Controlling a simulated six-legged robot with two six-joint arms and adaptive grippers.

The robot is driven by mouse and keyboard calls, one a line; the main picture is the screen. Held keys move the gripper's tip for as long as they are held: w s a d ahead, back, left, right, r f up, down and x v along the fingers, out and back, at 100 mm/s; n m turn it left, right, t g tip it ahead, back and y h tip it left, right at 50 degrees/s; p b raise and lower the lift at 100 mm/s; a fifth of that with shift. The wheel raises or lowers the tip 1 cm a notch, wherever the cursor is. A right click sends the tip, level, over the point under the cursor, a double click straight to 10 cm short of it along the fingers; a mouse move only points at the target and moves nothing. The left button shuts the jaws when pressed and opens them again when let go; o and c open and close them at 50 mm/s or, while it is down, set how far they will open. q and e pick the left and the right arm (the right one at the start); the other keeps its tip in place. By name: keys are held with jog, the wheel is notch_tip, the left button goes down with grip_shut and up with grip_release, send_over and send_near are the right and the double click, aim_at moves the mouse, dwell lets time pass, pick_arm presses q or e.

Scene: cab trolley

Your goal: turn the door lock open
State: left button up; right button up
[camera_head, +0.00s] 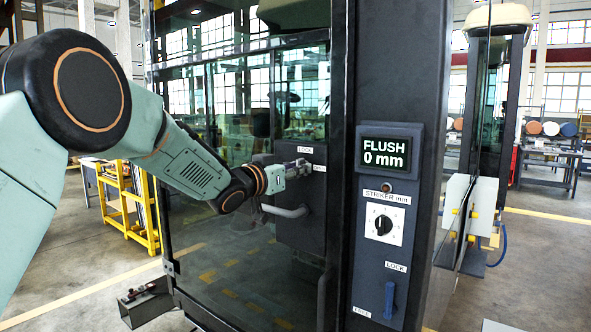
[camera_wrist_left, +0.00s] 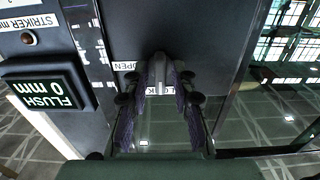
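The door lock is a small metal turn lever on a dark lock plate (camera_head: 300,210) on the glass cab door. Labels LOCK and OPEN sit by it. In the wrist view the grey lever (camera_wrist_left: 158,74) lies between my left gripper's fingertips, with the OPEN label (camera_wrist_left: 125,66) beside it and a partly hidden LOCK label below. My left gripper (camera_head: 299,168) is at the lever; in the wrist view (camera_wrist_left: 161,82) its purple-padded fingers flank it. Whether they press on the lever is unclear. My right gripper is not in view.
The door post to the right carries a FLUSH 0 mm display (camera_head: 385,153), a striker dial (camera_head: 383,225) and a blue lever (camera_head: 390,300). A yellow rack (camera_head: 125,210) stands behind left.

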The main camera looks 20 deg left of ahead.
pick_arm(q)
grip_shut()
jog(key=shift+m, duration=0.4)
jog(key=m+b, duration=1)
jog(key=m, duration=0.7)
jog(key=shift+b, duration=0.35)
dwell(0.4)
